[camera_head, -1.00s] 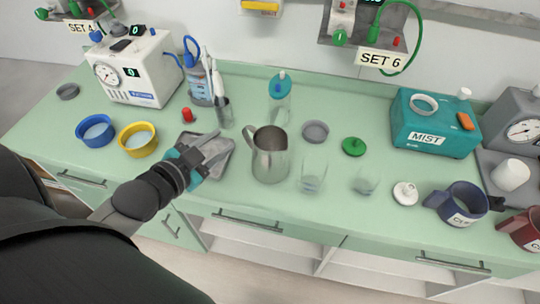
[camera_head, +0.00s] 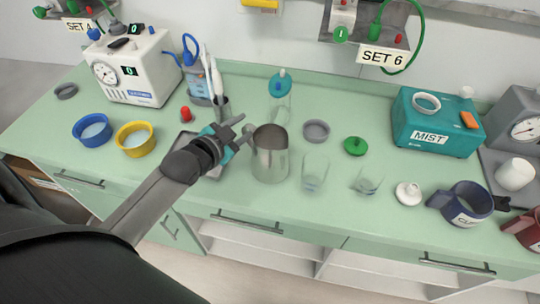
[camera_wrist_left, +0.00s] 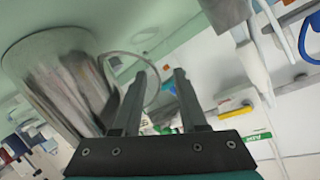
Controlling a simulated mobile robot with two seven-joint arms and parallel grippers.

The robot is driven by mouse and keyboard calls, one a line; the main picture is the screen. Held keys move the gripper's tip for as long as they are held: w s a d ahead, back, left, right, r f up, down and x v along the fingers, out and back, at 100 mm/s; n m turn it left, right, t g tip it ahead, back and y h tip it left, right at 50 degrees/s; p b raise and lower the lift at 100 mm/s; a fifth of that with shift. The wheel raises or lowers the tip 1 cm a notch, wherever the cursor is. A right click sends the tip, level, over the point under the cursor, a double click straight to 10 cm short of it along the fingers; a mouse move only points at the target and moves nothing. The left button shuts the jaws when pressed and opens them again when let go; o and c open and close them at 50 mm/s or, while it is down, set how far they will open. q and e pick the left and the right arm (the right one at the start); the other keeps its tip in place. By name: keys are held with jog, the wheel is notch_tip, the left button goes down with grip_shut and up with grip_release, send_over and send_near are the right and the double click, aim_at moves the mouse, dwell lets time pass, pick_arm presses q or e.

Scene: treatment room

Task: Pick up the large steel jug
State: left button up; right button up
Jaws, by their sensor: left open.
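The large steel jug (camera_head: 271,158) stands upright on the green counter, left of two clear glasses. Its handle is on the left side, facing my left gripper (camera_head: 246,126). My left gripper is open, with its fingertips close beside the handle. In the left wrist view the jug (camera_wrist_left: 62,82) fills the left side, and its handle (camera_wrist_left: 151,70) curves across the gap between the two open fingers (camera_wrist_left: 155,88). I cannot tell whether a finger touches the handle. My right gripper is out of view.
A grey tray (camera_head: 216,169) lies partly under my left arm. A cup with pens (camera_head: 219,100) stands behind the gripper.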

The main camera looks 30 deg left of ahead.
pick_arm(q)
jog(key=shift+x, duration=1.6)
jog(key=shift+c, duration=0.2)
grip_shut()
jog(key=shift+r, duration=0.1)
